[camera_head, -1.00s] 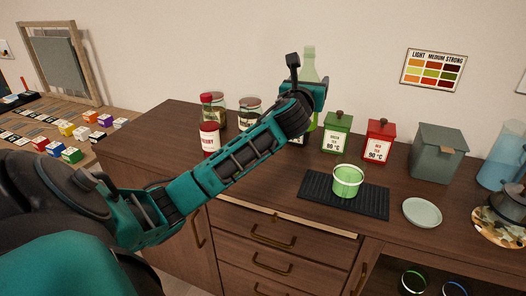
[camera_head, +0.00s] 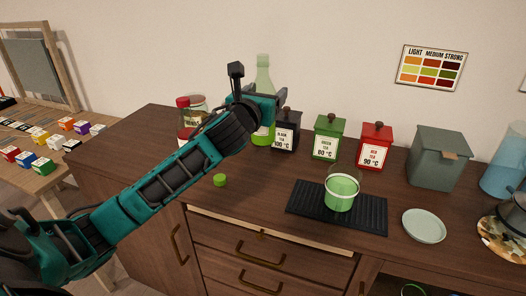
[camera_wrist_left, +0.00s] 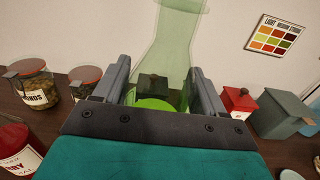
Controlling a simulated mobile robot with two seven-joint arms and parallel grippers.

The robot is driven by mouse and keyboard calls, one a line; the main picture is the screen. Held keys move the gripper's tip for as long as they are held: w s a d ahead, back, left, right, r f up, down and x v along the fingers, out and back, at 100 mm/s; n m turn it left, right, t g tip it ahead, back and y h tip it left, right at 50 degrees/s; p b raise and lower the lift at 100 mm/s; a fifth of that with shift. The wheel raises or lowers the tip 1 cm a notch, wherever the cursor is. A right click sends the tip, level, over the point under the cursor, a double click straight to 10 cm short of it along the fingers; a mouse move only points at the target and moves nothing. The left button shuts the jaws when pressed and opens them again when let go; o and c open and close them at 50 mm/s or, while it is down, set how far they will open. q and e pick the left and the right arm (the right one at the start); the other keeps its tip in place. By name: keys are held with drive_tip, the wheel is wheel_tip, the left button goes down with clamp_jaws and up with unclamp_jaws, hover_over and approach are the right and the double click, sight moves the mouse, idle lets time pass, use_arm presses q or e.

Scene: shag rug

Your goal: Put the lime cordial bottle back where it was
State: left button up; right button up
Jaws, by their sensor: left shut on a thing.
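The lime cordial bottle (camera_head: 263,72) is tall, clear green glass without a cap, with bright green liquid low in it. It stands upright near the wall, left of the black tea tin (camera_head: 286,132). My left gripper (camera_head: 268,102) is shut around its middle; in the left wrist view the bottle (camera_wrist_left: 168,45) is between the two fingers (camera_wrist_left: 160,88). I cannot tell whether its base touches the counter. A green cap (camera_head: 220,180) lies on the counter in front. A glass of green drink (camera_head: 342,193) stands on a black ribbed mat (camera_head: 370,213). My right gripper is out of view.
Left of the bottle, jars (camera_wrist_left: 32,80) and a red-labelled bottle (camera_wrist_left: 15,145) stand close, partly hidden by my arm. Green (camera_head: 329,138) and red (camera_head: 375,147) tins and a grey box (camera_head: 437,158) stand right. A pale saucer (camera_head: 424,226) lies at front right.

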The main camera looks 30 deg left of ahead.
use_arm(q)
wheel_tip(320, 180, down, 12)
drive_tip(key=b, duration=0.3)
drive_tip(key=shift+f, duration=0.55)
drive_tip(key=o, duration=1.6)
drive_tip(key=shift+f, duration=0.1)
drive_tip(key=shift+o, duration=0.2)
